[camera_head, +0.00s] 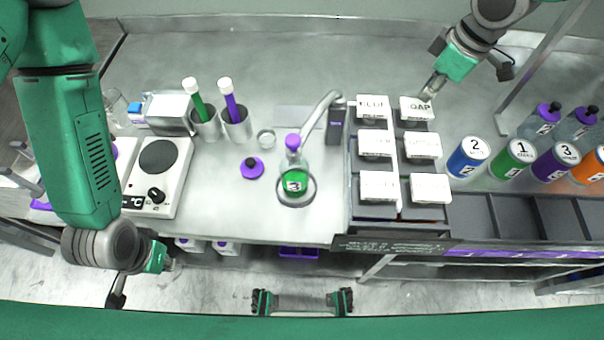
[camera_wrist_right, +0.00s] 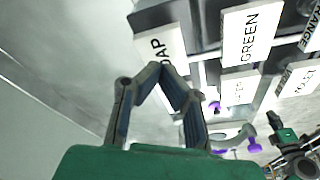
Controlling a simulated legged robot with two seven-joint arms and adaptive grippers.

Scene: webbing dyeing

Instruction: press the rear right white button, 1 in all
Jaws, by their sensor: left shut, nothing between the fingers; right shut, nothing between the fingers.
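The rear right white button (camera_head: 417,109) is the far block in the right column of a two-column panel, with a label ending in "AP". In the right wrist view this white button (camera_wrist_right: 160,48) lies just beyond my fingertips. My right gripper (camera_head: 428,95) is shut and empty, its tips at the button's rear right corner. It also shows shut in the right wrist view (camera_wrist_right: 162,72). I cannot tell whether the tips touch the button. My left gripper (camera_head: 172,265) is shut and empty, low in front of the table's front edge.
Several other white buttons (camera_head: 375,143) stand close by on the panel. Numbered cans (camera_head: 468,158) stand to its right. A metal tap (camera_head: 320,115) and a bottle with green liquid (camera_head: 293,186) are to its left. A hot plate (camera_head: 158,175) stands further left. The rear table is clear.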

